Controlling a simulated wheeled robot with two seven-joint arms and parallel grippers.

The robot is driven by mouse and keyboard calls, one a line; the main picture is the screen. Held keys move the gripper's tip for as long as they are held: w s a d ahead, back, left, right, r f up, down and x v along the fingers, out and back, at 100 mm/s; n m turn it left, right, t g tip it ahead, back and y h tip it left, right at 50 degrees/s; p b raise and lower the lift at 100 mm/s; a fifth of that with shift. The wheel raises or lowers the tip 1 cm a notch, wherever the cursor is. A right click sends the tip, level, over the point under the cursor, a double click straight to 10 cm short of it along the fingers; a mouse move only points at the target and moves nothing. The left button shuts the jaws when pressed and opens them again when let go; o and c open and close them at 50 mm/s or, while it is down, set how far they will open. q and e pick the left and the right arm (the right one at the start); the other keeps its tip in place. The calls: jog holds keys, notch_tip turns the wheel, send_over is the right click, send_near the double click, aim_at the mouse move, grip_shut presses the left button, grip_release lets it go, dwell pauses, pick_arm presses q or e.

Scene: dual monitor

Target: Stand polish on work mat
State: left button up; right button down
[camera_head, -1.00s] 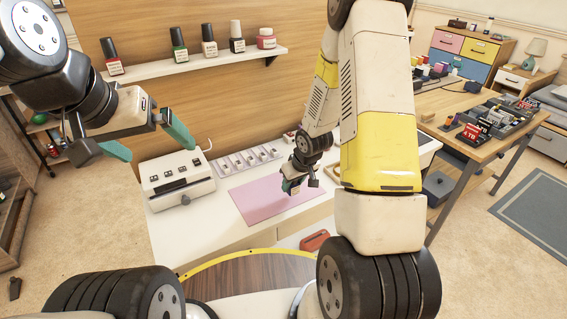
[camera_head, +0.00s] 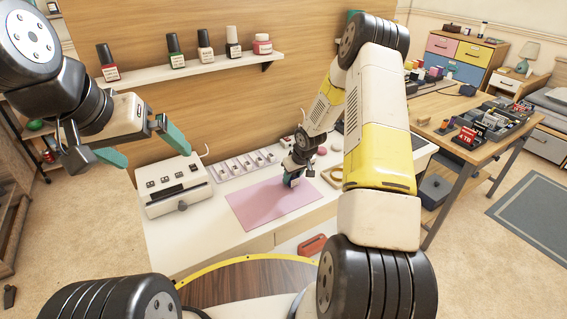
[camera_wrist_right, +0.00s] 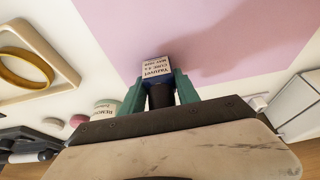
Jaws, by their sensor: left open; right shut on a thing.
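The pink work mat (camera_head: 255,207) lies flat on the white desk. It also fills the upper part of the right wrist view (camera_wrist_right: 225,35). My right gripper (camera_head: 291,181) is over the mat's far right part. In the right wrist view its green fingers (camera_wrist_right: 160,92) are shut on the black cap of a polish bottle (camera_wrist_right: 155,69) with a dark blue body and a white label. The bottle is mostly hidden in the head view. I cannot tell whether its base touches the mat.
A white device (camera_head: 175,187) stands left of the mat, and a sectioned tray (camera_head: 243,164) behind it. A wooden tray with a ring (camera_wrist_right: 25,68) and a jar (camera_wrist_right: 104,108) are near the right gripper. A shelf (camera_head: 195,66) above holds several bottles.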

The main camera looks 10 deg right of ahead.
jog(key=c, duration=0.9)
grip_release()
jog(key=s+r+h, duration=0.1)
jog(key=s+r, duration=0.4)
jog(key=r, duration=0.5)
jog(key=s+r+m, duration=0.1)
jog(key=s+r, duration=0.3)
jog(key=r, duration=0.5)
jog(key=s+r+h, duration=0.1)
jog(key=s+r, duration=0.4)
jog(key=r, duration=0.5)
jog(key=s+a+r+y, duration=0.1)
jog(key=s+r, duration=0.2)
jog(key=s, duration=0.3)
jog(key=s+a+r+m+t, duration=0.1)
jog(key=s+a+r, duration=0.1)
jog(key=s, duration=0.5)
jog(key=s+a+r+m+y, duration=0.1)
jog(key=s+r, duration=0.4)
jog(key=s, duration=0.1)
jog(key=shift+s+a+t+y, duration=0.3)
jog(key=shift+s+a+t, duration=0.05)
jog(key=shift+s+t, duration=0.05)
